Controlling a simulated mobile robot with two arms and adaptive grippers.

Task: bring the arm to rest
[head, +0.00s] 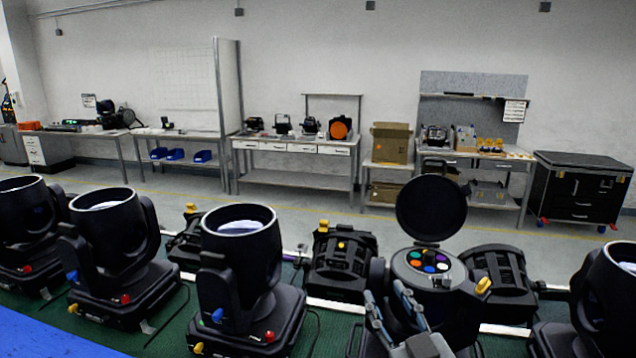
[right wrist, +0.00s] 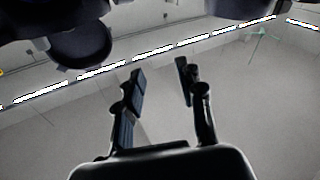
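My right gripper (head: 385,292) comes up from the bottom of the head view, in front of a black stage light (head: 455,305) with its round lid (head: 431,208) raised. Inside that light a disc (head: 414,264) with several coloured circles shows. In the right wrist view the two fingers of the gripper (right wrist: 160,70) stand apart with nothing between them. The gripper's lower part is cut off by the head view's bottom edge. I cannot tell whether it touches the light. My left gripper is not in view.
Other black stage lights stand in a row on a green surface, one left of the gripper (head: 240,270) and one at the right edge (head: 605,290). Workbenches (head: 295,148), a cardboard box (head: 391,142) and a black tool cabinet (head: 580,185) stand farther back beyond open floor.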

